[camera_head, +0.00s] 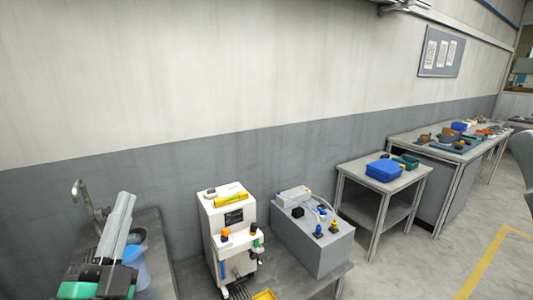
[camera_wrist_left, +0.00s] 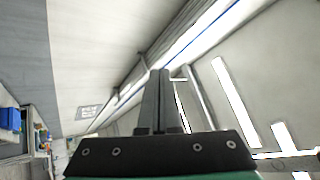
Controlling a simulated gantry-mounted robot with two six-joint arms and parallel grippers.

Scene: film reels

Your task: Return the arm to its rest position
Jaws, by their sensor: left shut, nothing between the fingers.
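My left gripper (camera_head: 126,200) shows at the lower left of the head view, with a black and green wrist body and long grey fingers tilted upward. In the left wrist view the two fingers (camera_wrist_left: 159,75) lie side by side, shut and empty. They point up toward the ceiling and wall, apart from any object. My right gripper shows in neither view.
A blue container (camera_head: 142,270) stands behind the left gripper beside a metal tap (camera_head: 84,198). A white machine (camera_head: 228,234) and a grey box (camera_head: 316,246) stand to the right. A small table holds a blue case (camera_head: 383,170). Open floor lies at the right.

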